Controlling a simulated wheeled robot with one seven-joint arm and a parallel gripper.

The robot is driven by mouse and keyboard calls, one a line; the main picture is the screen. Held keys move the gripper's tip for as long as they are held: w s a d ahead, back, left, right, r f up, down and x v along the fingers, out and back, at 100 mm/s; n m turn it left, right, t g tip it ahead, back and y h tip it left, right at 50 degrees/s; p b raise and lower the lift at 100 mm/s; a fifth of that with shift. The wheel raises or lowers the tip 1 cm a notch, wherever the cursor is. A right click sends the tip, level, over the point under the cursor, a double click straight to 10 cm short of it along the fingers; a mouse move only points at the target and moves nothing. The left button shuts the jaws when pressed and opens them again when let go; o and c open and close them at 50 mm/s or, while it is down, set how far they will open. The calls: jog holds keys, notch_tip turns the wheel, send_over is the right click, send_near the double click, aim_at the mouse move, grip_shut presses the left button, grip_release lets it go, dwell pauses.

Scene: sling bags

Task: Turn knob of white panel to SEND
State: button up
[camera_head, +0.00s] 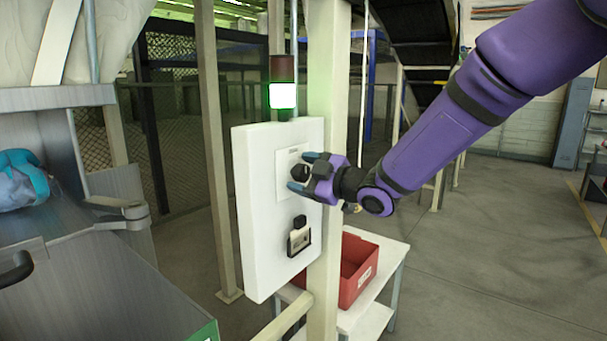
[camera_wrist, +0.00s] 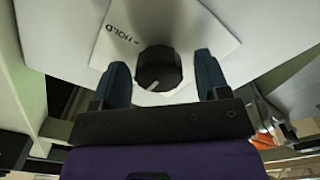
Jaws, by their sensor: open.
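The white panel (camera_head: 262,242) is mounted on a pale post, and its face carries a white label plate (camera_head: 287,160). The black knob (camera_head: 300,173) sits on that plate; it also shows in the wrist view (camera_wrist: 158,68), with a white pointer line toward the lower left of its face. The word HOLD is readable on the plate, left of the knob; I cannot see SEND. My purple gripper (camera_head: 303,172) is open at the knob, with its blue fingertips on either side of it in the wrist view (camera_wrist: 165,80). Gaps show between fingers and knob.
A lit green lamp (camera_head: 282,95) stands above the panel. A small device (camera_head: 299,238) is on the panel's lower part. A red bin (camera_head: 357,272) sits on a white table below. A grey bin with a blue bag (camera_head: 22,180) is at left.

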jog(key=v, duration=1)
jog(key=shift+s+d, duration=0.25)
jog(key=shift+d, duration=0.1)
jog(key=s+d+r+m+t+h, duration=0.1)
jog(key=s+d+r+m+h, duration=0.1)
jog(key=s+d+m+h, duration=0.35)
jog(key=s+d+r+m+h, duration=0.1)
jog(key=s+d+m+h, duration=0.1)
jog(key=d+m+h, duration=0.75)
jog(key=s+d+f+m+g, duration=0.1)
jog(key=s+d+m+g, duration=0.1)
jog(key=s, duration=0.8)
jog(key=s+d+f+m+g, duration=0.1)
jog(key=s+d+m+g, duration=0.1)
jog(key=s, duration=0.8)
jog(key=d+g, duration=0.1)
jog(key=g, duration=0.1)
jog(key=shift+d+f+m+g+y, duration=0.3)
jog(key=shift+d+g+y, duration=0.05)
jog(key=shift+g+y, duration=0.05)
jog(key=shift+s, duration=0.1)
jog(key=shift+c, duration=0.5)
